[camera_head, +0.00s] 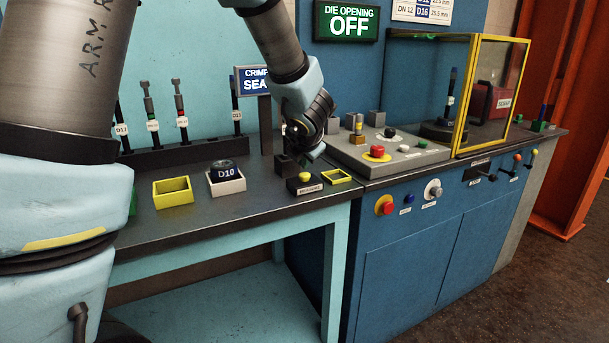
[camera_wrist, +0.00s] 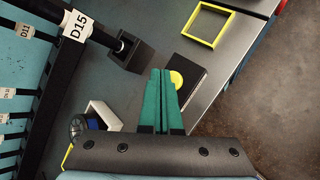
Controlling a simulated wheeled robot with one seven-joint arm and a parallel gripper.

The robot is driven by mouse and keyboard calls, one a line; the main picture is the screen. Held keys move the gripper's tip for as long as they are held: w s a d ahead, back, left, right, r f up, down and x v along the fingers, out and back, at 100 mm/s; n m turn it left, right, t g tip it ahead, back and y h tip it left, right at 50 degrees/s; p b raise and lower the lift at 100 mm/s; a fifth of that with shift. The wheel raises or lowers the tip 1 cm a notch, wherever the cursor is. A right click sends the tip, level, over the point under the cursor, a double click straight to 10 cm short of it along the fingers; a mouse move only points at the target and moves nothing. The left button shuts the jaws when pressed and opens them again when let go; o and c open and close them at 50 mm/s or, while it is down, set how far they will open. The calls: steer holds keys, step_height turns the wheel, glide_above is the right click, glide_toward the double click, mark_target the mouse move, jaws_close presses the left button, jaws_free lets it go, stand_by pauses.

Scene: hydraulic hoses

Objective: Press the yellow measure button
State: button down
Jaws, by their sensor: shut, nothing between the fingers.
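The yellow measure button (camera_head: 305,177) sits on top of a small black box (camera_head: 303,187) near the front right of the bench. In the wrist view the button (camera_wrist: 177,79) shows just right of my fingertips, partly hidden by them. The black box (camera_wrist: 187,90) lies beyond the fingers there. My gripper (camera_wrist: 161,71) has two green fingers, shut together with nothing between them. In the head view my gripper (camera_head: 313,154) is above the box, apart from the button as far as I can see.
A yellow square frame (camera_head: 336,177) lies right of the box. A dark block (camera_head: 286,165) stands close behind it, with a black bar (camera_wrist: 104,39) reaching towards it in the wrist view. A white tray (camera_head: 226,184) with a D10 part and a yellow tray (camera_head: 172,196) sit left.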

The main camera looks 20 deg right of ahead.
mark_target(304, 176)
stand_by(0.7)
steer(key=shift+f+b, duration=0.4)
steer(key=shift+f, duration=0.05)
steer(key=shift+f+b, duration=0.45)
stand_by(0.6)
steer(key=shift+r, duration=0.15)
steer(key=shift+r+p, duration=0.75)
steer(key=shift+p, duration=0.15)
step_height(304, 176, up, 5)
steer(key=p, duration=0.5)
steer(key=shift+r, duration=0.1)
